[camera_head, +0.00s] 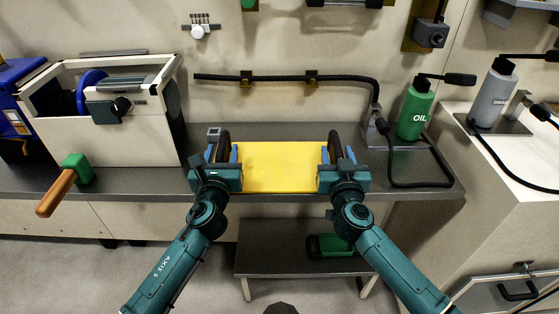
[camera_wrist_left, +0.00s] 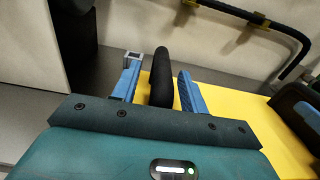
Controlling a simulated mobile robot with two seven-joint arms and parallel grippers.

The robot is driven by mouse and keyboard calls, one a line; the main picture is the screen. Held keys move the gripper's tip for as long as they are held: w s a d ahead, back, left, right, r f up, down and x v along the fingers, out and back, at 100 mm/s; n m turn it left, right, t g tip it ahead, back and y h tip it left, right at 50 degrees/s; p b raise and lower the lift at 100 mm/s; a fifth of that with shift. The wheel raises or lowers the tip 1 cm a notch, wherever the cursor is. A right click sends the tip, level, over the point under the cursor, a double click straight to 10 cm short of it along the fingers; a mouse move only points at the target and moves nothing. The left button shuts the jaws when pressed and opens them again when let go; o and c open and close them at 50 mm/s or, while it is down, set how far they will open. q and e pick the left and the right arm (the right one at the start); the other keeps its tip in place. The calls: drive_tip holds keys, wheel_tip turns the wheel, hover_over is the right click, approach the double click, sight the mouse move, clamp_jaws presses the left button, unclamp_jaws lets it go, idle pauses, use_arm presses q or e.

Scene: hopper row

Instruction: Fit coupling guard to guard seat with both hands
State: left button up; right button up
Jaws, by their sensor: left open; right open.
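The yellow coupling guard (camera_head: 279,166) lies on the dark bench top, with a black upright handle at each end. My left gripper (camera_head: 222,152) is open at the left handle (camera_head: 224,140). In the left wrist view, this black handle (camera_wrist_left: 161,78) stands between the two blue fingers, with gaps showing on both sides. My right gripper (camera_head: 337,153) is open at the right handle (camera_head: 334,141), its fingers on either side of it. A small grey bracket (camera_head: 213,132) shows behind the guard's left end. I cannot make out the guard seat for certain.
A green oil bottle (camera_head: 416,110) and a black hose (camera_head: 405,184) are on the right of the bench. A cream-framed machine (camera_head: 100,137) and a green tool with a wooden handle (camera_head: 57,190) are at left. A lower shelf (camera_head: 275,262) holds a green case (camera_head: 330,245).

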use_arm(q)
drive_tip(key=shift+w, duration=0.3)
use_arm(e)
drive_tip(key=shift+w, duration=0.3)
use_arm(q)
drive_tip(key=shift+c, duration=0.3)
use_arm(e)
drive_tip(key=shift+c, duration=0.2)
use_arm(q)
clamp_jaws()
use_arm(e)
clamp_jaws()
use_arm(q)
drive_tip(key=shift+r, duration=0.25)
use_arm(e)
drive_tip(key=shift+r, duration=0.25)
